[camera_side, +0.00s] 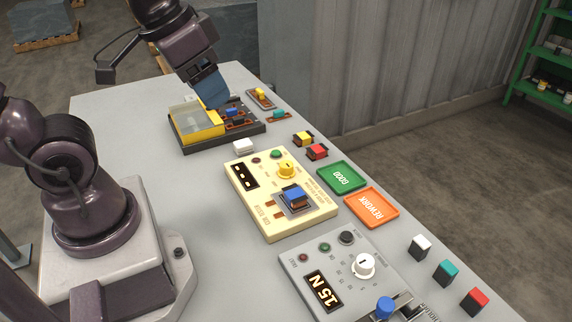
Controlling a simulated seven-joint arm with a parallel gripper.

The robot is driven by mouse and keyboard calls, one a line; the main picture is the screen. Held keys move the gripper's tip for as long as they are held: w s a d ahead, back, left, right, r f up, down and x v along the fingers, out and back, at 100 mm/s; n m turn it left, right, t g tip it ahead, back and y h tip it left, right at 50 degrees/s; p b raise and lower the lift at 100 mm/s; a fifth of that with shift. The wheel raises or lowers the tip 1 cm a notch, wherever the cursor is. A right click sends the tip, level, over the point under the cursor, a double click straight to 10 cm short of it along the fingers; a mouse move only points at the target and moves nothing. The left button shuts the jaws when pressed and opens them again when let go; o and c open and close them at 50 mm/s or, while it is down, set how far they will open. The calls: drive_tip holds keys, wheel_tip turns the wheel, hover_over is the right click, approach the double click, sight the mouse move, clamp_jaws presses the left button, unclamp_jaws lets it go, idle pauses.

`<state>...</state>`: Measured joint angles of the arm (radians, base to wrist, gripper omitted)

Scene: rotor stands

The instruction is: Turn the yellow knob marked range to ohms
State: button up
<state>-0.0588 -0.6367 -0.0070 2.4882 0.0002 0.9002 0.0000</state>
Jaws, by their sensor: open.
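The yellow knob (286,169) sits on the upper right part of a cream tester box (251,207) in the middle of the table. Its pointer direction and the small printing around it are too small to read. A blue block (294,194) sits in a dark fixture on the same box, just below the knob. My gripper (212,100), with blue fingers, is up and to the left of the knob, over the black tray (190,147). It is open and well apart from the knob. The gap between its fingers is hidden from this side.
The tray holds a yellow box with a clear lid (196,118) and small parts. A green GOOD tray (341,177) and an orange REWORK tray (371,207) lie right of the tester. A grey box with a white knob (363,265) stands in front. Several small coloured blocks line the right side.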

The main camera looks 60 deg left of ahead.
drive_tip(key=w+a+f+n+g, duration=0.3)
drive_tip(key=w+a+f, duration=0.25)
drive_tip(key=w, duration=0.25)
drive_tip(key=n+g, duration=0.1)
drive_tip(key=n, duration=0.6)
hover_over(286, 164)
wheel_tip(286, 164, down, 12)
wheel_tip(286, 164, down, 12)
drive_tip(key=shift+f, duration=0.1)
drive_tip(key=c, duration=0.9)
